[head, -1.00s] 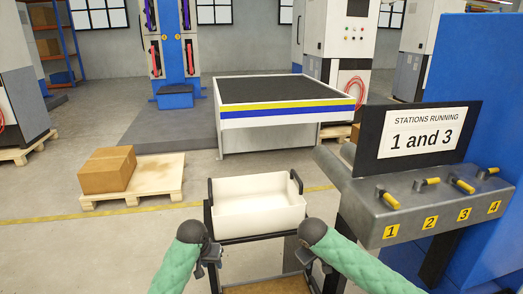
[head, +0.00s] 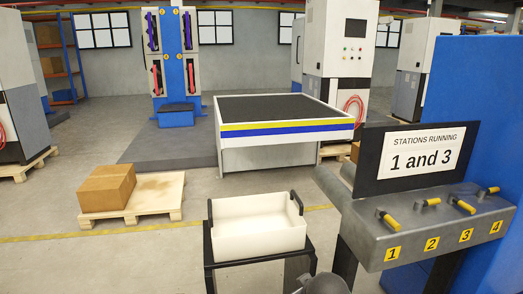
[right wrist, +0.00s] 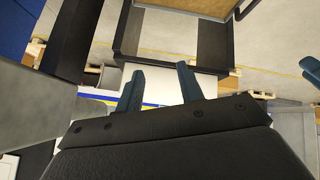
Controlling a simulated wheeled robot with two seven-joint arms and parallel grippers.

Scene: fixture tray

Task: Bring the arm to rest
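The white tray (head: 258,250) is upright and empty on a black-framed stand in the head view. Its black handles are at the two ends. My right gripper (right wrist: 160,74) shows two dark fingers spread apart with nothing held between them. In the head view only a grey part of my right arm shows at the bottom edge, just right of the stand. My left gripper is out of the head view.
A grey console (head: 425,222) with yellow levers numbered 1 to 4 stands at the right, under a sign (head: 421,150) reading "Stations running 1 and 3". A dark-topped table (head: 270,141) stands behind the tray. A cardboard box (head: 106,187) sits on a pallet at left.

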